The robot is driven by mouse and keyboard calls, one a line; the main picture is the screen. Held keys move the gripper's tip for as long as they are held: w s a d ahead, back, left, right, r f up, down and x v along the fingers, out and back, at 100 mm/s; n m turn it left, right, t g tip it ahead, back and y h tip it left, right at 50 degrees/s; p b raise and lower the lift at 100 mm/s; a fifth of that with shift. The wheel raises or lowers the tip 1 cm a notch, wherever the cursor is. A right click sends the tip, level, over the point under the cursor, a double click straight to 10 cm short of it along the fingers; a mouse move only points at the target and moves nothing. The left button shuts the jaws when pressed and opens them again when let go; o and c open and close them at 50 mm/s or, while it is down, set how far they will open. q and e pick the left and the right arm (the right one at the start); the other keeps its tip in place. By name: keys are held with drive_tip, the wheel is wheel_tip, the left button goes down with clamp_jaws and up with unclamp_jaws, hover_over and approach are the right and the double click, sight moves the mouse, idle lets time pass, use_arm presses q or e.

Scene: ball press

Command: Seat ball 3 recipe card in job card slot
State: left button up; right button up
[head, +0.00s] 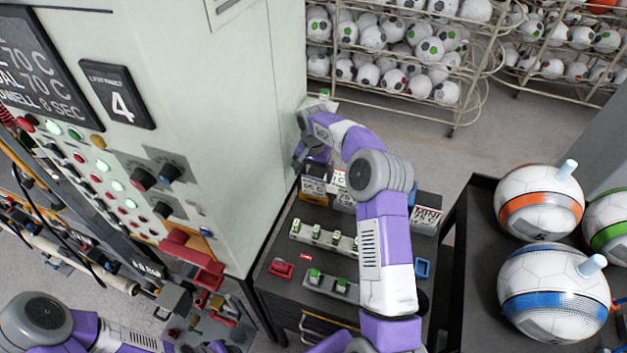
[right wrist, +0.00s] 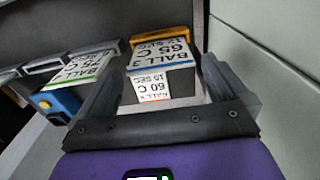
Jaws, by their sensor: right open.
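My right gripper (head: 311,158) is over the back left of the dark cart, beside the cabinet wall. In the right wrist view the gripper (right wrist: 160,98) is open. A white card with an orange stripe (right wrist: 153,88), reading 60 C, shows between its fingers; contact is not clear. Just beyond is a blue-striped card (right wrist: 160,53) reading 65 C, its ball number too small to be sure, at an orange holder (right wrist: 150,39). A green-striped card (right wrist: 80,68) reading 75 C stands left, by a blue holder (right wrist: 57,103). Which holder is the job card slot is unclear.
The cabinet (head: 250,120) closely borders the cart's left side. Green-topped parts (head: 315,236) and a red holder (head: 281,268) occupy the cart (head: 290,300). A black cart (head: 463,225) with large balls stands right. Ball racks (head: 450,95) stand behind, with open floor before them.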

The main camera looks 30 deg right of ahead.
wheel_tip(320, 180, up, 8)
drive_tip(key=shift+f, duration=0.2)
idle(0.4)
